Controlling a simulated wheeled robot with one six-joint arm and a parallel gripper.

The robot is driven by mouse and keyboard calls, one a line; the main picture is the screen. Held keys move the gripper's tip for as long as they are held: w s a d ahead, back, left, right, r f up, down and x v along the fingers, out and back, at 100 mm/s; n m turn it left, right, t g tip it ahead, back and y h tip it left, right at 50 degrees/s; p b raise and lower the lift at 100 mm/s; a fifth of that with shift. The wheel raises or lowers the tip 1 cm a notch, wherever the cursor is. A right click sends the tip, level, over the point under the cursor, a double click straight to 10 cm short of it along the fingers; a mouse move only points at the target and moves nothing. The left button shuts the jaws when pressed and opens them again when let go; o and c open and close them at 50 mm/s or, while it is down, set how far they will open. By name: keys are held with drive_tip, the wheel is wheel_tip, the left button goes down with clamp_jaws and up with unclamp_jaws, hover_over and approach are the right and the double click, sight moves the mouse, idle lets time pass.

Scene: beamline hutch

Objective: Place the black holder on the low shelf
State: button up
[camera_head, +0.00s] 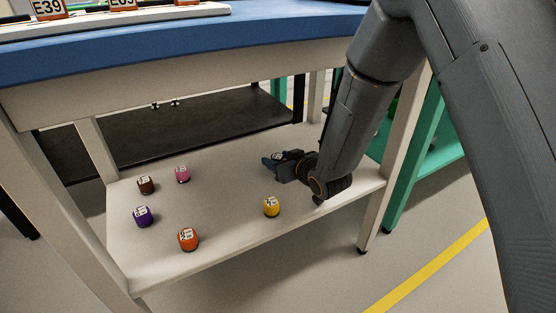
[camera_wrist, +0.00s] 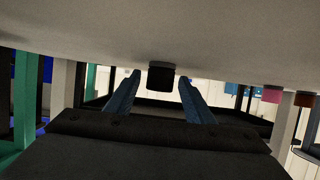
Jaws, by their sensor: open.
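The low shelf (camera_head: 225,215) is the pale board under the blue-topped table. The black holder (camera_wrist: 161,77) stands on it; the wrist view is upside down, so the holder seems to hang from the shelf surface at the top. In the head view only its pale labelled top (camera_head: 277,156) shows by my fingers. My gripper (camera_head: 273,161) reaches in low over the shelf's right part. Its two blue fingers are open, one on each side of the black holder, with a visible gap on both sides in the wrist view.
Brown (camera_head: 146,185), pink (camera_head: 182,174), purple (camera_head: 143,216), orange (camera_head: 188,239) and yellow (camera_head: 271,206) holders stand on the shelf. The yellow one is nearest my gripper. The table top (camera_head: 230,38) overhangs the shelf, and a table leg (camera_head: 393,165) stands right of my forearm.

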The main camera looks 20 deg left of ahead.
drive_tip(key=p+v, duration=0.3)
drive_tip(key=v, duration=0.8)
drive_tip(key=shift+r+p, duration=0.1)
drive_tip(key=shift+p, duration=0.3)
drive_tip(key=shift+s+d+r, duration=0.1)
drive_tip(key=shift+s+d, duration=0.1)
drive_tip(key=shift+d+r, duration=0.15)
drive_tip(key=shift+r, duration=0.1)
drive_tip(key=s+d+r+m+g+h, duration=0.3)
drive_tip(key=s+d+r+h, duration=0.3)
drive_tip(key=s+d+r, duration=0.15)
drive_tip(key=s+d+r+g, duration=0.2)
drive_tip(key=s, duration=0.5)
drive_tip(key=s+d+r+g+h, duration=0.1)
drive_tip(key=s+d+r+g, duration=0.1)
drive_tip(key=s, duration=0.5)
drive_tip(key=s+d+r+m+g+h, duration=0.1)
drive_tip(key=s+d+r, duration=0.1)
drive_tip(key=s, duration=0.5)
drive_tip(key=shift+s+d+r+g, duration=0.15)
drive_tip(key=shift+s+d+g, duration=0.25)
drive_tip(key=shift+d, duration=0.5)
drive_tip(key=shift+w, duration=0.1)
